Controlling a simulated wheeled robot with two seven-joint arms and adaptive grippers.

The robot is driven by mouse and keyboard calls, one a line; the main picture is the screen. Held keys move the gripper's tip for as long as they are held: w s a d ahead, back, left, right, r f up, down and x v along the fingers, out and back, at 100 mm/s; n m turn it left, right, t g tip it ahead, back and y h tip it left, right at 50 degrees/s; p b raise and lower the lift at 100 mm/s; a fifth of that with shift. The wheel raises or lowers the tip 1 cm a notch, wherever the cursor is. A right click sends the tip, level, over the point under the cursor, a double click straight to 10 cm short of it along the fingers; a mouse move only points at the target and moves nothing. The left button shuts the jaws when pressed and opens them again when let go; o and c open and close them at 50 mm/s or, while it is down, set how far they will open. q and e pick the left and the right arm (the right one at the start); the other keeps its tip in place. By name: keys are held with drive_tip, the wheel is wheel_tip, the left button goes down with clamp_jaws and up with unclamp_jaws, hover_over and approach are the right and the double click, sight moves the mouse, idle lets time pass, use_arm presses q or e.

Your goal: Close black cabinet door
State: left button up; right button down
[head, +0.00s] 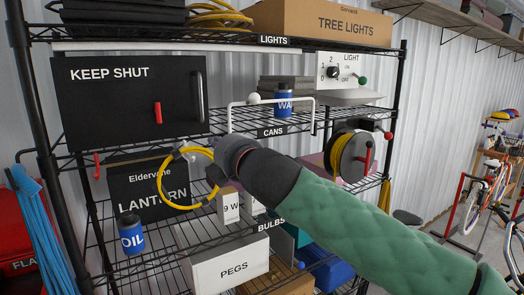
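The black cabinet (105,105) stands on the upper wire shelf at the left. Its front reads KEEP SHUT, with a tall black handle (199,95) at the right edge and a small red handle (157,113) left of it. The black front faces me; I cannot tell whether a narrow gap is left at its edge. My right gripper (215,176) is below and right of the cabinet, apart from it, by a yellow loop (188,205). Its fingers are mostly hidden by my wrist. My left gripper is out of view.
A white wire handle frame (271,98) and a blue can (283,104) are right of the cabinet. A yellow cable reel (345,155) is farther right. Below stand a LANTERN box (140,185), an OIL can (131,237) and a PEGS box (228,268). A black post (45,150) is at left.

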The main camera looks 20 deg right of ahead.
use_arm(q)
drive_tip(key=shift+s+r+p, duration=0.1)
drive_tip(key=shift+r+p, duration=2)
drive_tip(key=shift+p, duration=0.05)
use_arm(e)
drive_tip(key=s+d, duration=0.5)
drive_tip(key=d, duration=0.3)
drive_tip(key=shift+s+d, duration=0.2)
drive_tip(key=shift+s, duration=0.15)
